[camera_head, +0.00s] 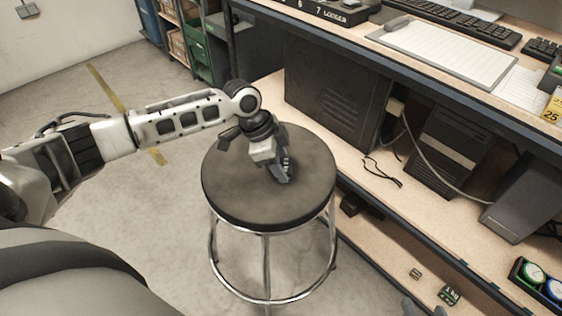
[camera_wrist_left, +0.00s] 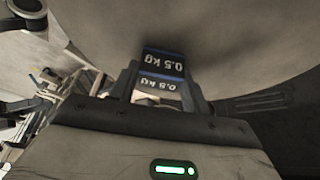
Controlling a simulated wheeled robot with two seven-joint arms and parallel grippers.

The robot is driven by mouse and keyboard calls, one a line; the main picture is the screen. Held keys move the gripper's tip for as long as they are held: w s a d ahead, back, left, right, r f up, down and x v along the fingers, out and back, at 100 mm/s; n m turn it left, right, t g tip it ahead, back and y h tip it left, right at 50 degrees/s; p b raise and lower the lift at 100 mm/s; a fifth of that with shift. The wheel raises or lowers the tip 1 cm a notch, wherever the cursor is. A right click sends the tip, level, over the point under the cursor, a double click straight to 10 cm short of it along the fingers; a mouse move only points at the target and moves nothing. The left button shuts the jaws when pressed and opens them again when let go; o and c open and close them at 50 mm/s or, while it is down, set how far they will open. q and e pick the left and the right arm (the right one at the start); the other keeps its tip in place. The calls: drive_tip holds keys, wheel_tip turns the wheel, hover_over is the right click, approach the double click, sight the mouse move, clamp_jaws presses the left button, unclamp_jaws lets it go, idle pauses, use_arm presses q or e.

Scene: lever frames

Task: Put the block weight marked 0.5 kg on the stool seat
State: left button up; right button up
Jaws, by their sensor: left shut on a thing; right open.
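The block weight (camera_wrist_left: 163,63), dark with a blue stripe and marked 0.5 kg, sits between the fingers of my left gripper (camera_wrist_left: 160,88) in the left wrist view. In the head view my left gripper (camera_head: 284,176) points down over the right part of the round dark stool seat (camera_head: 235,190), shut on the block, which is mostly hidden there. The seat also fills the upper part of the left wrist view (camera_wrist_left: 235,40). The block is at or just above the seat; I cannot tell if it touches. My right gripper (camera_head: 424,309) barely shows at the bottom edge, open.
A smaller block (camera_head: 415,273) and a dark block marked 1 kg (camera_head: 449,295) lie on the low wooden shelf (camera_head: 385,235). A tray with round dials (camera_head: 540,285) is at the right. The workbench stands close behind the stool. The left part of the seat is clear.

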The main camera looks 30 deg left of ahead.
use_arm(q)
drive_tip(key=shift+r, duration=0.1)
drive_tip(key=o, duration=1.3)
drive_tip(key=shift+o, duration=0.2)
